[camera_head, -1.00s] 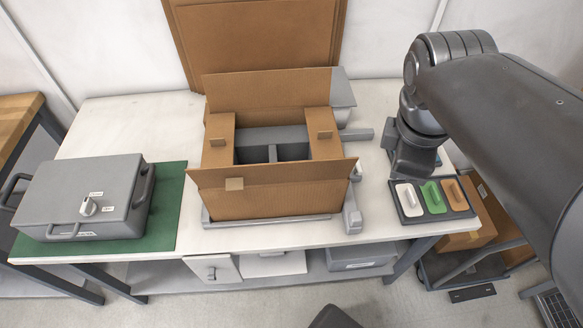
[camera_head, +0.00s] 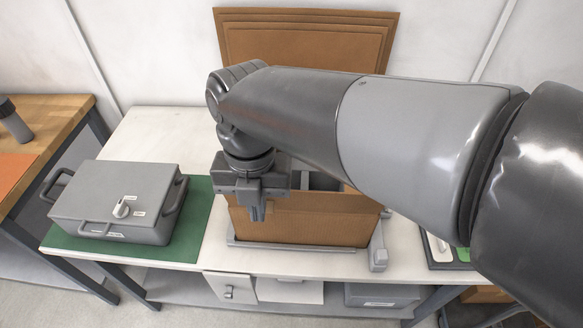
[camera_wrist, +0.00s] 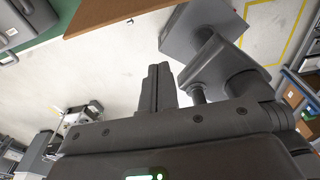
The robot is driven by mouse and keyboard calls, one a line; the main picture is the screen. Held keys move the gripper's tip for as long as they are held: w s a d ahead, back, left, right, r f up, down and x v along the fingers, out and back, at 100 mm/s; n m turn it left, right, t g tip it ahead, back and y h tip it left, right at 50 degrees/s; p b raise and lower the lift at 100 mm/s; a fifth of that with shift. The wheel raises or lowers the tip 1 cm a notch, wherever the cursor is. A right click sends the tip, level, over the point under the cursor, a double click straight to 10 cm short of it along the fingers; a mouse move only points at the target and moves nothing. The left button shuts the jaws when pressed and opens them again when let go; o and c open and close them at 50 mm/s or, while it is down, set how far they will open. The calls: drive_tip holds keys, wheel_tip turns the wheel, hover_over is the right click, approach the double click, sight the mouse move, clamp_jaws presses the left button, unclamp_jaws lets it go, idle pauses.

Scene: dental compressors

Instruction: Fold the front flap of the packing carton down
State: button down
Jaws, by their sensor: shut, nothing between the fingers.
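The packing carton (camera_head: 310,228) stands open on the bench, and my arm hides its back and much of its inside. The front flap (camera_head: 335,202) shows as a brown band along the carton's front top edge; its exact tilt is hard to tell. My gripper (camera_head: 257,214) points down, shut and empty, in front of the left part of the flap in the head view. I cannot tell whether it touches. In the wrist view my closed fingers (camera_wrist: 160,72) stand over the floor, with a brown cardboard edge (camera_wrist: 110,14) beyond them.
A grey case (camera_head: 118,200) lies on a green mat (camera_head: 196,228) to the left. A grey cradle (camera_head: 378,255) borders the carton's right. A tray with coloured pieces (camera_head: 440,248) is partly behind my arm. Cardboard sheets (camera_head: 300,50) lean at the back.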

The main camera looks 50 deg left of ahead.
wheel_tip(320, 180, down, 8)
drive_tip(key=r, duration=0.1)
drive_tip(key=shift+w+a+r, duration=0.15)
drive_tip(key=shift+w+a, duration=0.4)
drive_tip(key=shift+w, duration=0.05)
drive_tip(key=shift+w+a+r, duration=0.15)
drive_tip(key=shift+w+a, duration=0.4)
drive_tip(key=shift+w, duration=0.05)
